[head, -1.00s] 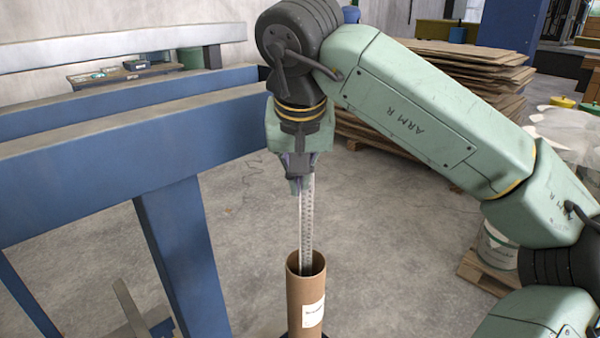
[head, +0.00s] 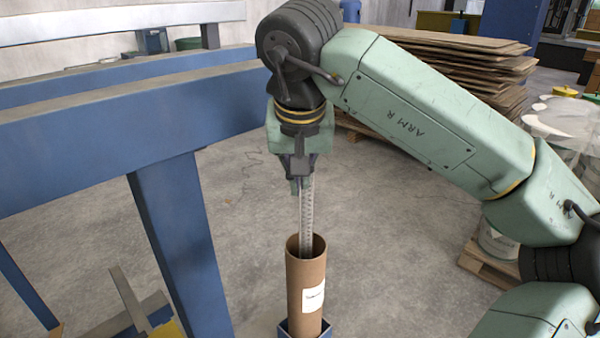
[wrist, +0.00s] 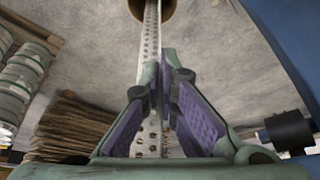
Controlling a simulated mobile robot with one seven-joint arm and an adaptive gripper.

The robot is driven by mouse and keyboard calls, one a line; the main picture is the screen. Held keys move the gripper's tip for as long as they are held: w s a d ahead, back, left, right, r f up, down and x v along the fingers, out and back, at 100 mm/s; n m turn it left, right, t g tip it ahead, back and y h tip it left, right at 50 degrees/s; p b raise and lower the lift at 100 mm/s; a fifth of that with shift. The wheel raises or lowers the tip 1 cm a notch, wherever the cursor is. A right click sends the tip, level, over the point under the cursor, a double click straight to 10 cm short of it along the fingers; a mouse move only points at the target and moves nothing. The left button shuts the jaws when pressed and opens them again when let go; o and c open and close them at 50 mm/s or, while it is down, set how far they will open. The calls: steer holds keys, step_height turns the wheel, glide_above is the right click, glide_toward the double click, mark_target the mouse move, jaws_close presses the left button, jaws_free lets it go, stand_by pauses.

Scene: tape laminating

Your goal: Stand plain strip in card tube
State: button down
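A brown card tube (head: 304,277) with a white label stands upright in a blue square holder (head: 291,331) at the bottom middle of the head view. A pale, perforated strip (head: 306,215) hangs near vertical from my gripper (head: 301,186), and its lower end is inside the tube mouth. In the wrist view the strip (wrist: 150,45) runs between the purple finger pads of my gripper (wrist: 168,70) toward the tube opening (wrist: 170,6). The pads are close together on the strip. The strip's lower tip is hidden in the tube.
A blue steel frame with a beam (head: 110,115) and a leg (head: 182,240) stands left of the tube. Stacked cardboard (head: 450,70) lies behind my arm. A white bucket (head: 497,242) on a pallet is at the right. The floor around the tube is mostly clear.

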steer(key=shift+f+b, duration=0.5)
steer(key=shift+f, duration=0.4)
steer(key=c, duration=2.4)
jaws_free()
steer(key=c, duration=1.7)
jaws_free()
steer(key=v, duration=1.2)
